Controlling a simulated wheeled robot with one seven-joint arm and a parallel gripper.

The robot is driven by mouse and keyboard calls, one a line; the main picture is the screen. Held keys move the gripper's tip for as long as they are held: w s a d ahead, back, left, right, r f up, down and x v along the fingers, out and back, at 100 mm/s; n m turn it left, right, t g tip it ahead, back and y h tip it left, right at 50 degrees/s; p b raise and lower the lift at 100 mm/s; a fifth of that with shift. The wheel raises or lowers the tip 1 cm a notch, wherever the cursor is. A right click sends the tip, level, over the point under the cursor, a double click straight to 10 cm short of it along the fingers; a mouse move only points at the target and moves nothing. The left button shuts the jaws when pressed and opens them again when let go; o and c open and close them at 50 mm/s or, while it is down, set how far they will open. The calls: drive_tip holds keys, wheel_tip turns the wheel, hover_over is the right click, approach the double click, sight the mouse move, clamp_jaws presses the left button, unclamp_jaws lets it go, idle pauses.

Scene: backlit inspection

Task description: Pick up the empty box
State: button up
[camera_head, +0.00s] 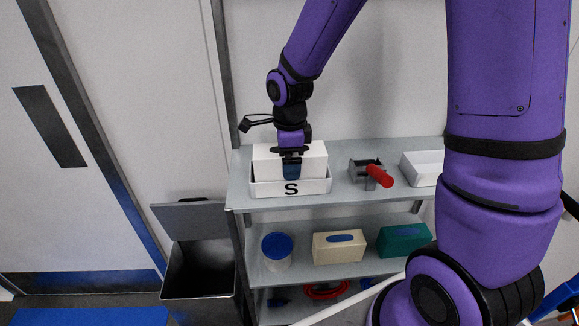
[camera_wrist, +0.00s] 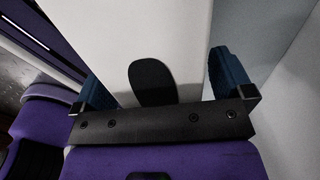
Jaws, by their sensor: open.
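A white box (camera_head: 262,160) sits in a white tray marked S (camera_head: 258,188) on the top shelf, at its left end. In the wrist view, the white box (camera_wrist: 140,35) has a dark oval opening in its face, and nothing shows sticking out of it. My gripper (camera_head: 291,170) is down at the box. In the wrist view, the blue fingers of my gripper (camera_wrist: 163,82) stand apart on either side of the box. I cannot tell whether they touch it. My gripper hides the middle of the box in the head view.
A grey device with a red handle (camera_head: 378,175) and another white tray (camera_head: 418,168) stand to the right. On the shelf below are a blue-lidded tub (camera_head: 277,250), a cream box (camera_head: 339,247) and a teal box (camera_head: 402,241). An open grey bin (camera_head: 200,285) stands left of the shelves.

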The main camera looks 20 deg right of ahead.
drive_tip(key=c, duration=1)
drive_tip(key=shift+r, duration=0.1)
